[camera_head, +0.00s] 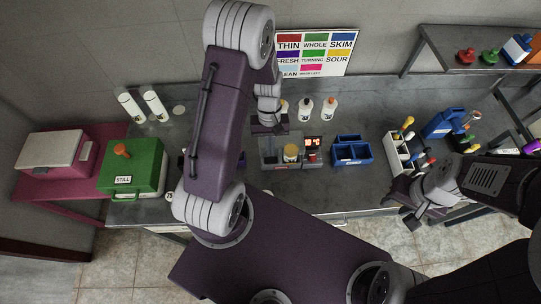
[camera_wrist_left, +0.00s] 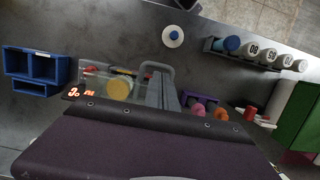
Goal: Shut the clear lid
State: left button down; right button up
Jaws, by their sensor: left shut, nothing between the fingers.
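A small grey device (camera_head: 310,150) with a lit red display stands mid-bench. Its left part looks like a see-through box, and a round yellow item (camera_head: 291,151) shows there. In the left wrist view the clear lid (camera_wrist_left: 97,82) seems to be the translucent panel around the yellow disc (camera_wrist_left: 119,88); its exact angle is hard to tell. My left gripper (camera_head: 270,127) is shut and empty, just behind the box; its grey fingers (camera_wrist_left: 160,88) show beside the panel, contact unclear. My right gripper (camera_head: 402,208) hangs near the bench's front right; its jaw gap is unclear.
A blue bin (camera_head: 351,152) stands right of the device, with a white rack (camera_head: 398,152) beyond it. Bottles (camera_head: 329,109) stand behind it. A green box (camera_head: 132,168) is at the left. Bare bench lies in front of the device.

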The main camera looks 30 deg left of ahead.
aim_at(282, 153)
pick_arm(q)
jog(key=x, duration=0.2)
jog(key=p+x, duration=0.1)
jog(key=x, duration=0.1)
jog(key=shift+s+d+r, duration=0.1)
jog(key=shift+s, duration=0.1)
jog(key=shift+w+f, duration=0.15)
jog(key=shift+f, duration=0.35)
